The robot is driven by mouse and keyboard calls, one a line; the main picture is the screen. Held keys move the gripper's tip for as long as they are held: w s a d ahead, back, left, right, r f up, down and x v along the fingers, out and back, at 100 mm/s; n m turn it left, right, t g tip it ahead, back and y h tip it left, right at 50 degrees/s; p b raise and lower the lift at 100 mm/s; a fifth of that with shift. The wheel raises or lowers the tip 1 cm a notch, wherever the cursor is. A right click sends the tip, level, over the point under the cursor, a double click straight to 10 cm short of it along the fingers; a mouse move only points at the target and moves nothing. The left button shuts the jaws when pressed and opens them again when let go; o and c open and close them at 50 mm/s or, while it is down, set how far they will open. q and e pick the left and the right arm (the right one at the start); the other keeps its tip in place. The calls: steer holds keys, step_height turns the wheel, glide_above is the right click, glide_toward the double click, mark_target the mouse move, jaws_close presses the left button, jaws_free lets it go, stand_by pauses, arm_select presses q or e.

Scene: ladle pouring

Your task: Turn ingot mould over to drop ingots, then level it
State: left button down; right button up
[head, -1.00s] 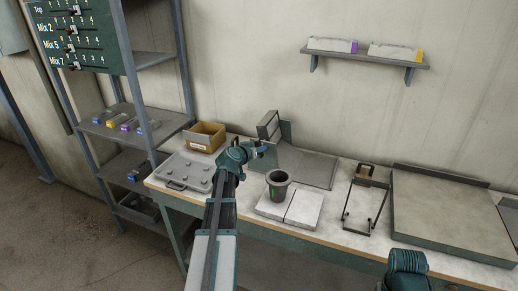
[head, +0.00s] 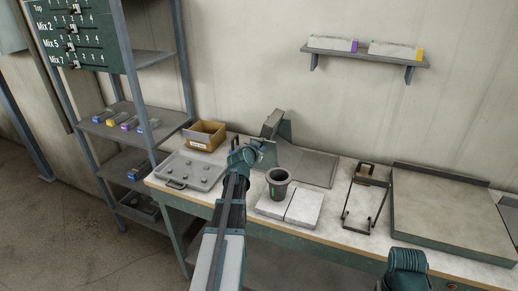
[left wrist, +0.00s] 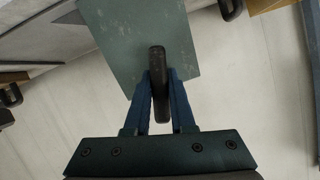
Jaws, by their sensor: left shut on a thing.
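My left gripper (head: 258,149) is shut on the dark handle (left wrist: 157,82) of a grey-green, flat-sided piece, which I take to be the ingot mould (head: 275,124). In the head view it stands tilted on edge above the back of the bench, over a flat grey tray (head: 318,168). In the left wrist view its plain grey-green side (left wrist: 140,35) fills the space beyond the fingers. The inside of the mould is hidden, and I cannot make out any ingots. A teal part of my right arm shows at the lower right, but no right fingers show.
A dark pot (head: 278,184) stands on pale slabs (head: 302,209) in front of the tray. A cardboard box (head: 204,135) and a knobbed grey tray (head: 190,171) are at the left. A wire frame (head: 366,200) and a large flat plate (head: 450,215) are at the right.

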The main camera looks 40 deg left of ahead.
arm_select(q)
steer(key=shift+d+f+m+y+b, duration=0.15)
steer(key=shift+m+y+b, duration=0.45)
steer(key=shift+m, duration=0.7)
arm_select(e)
steer(key=shift+f, duration=0.55)
arm_select(q)
steer(key=shift+m+y, duration=0.3)
steer(key=shift+y, duration=0.1)
arm_select(e)
steer(key=shift+f, duration=0.15)
arm_select(q)
steer(key=c, duration=0.8)
jaws_free()
steer(key=shift+o, duration=0.2)
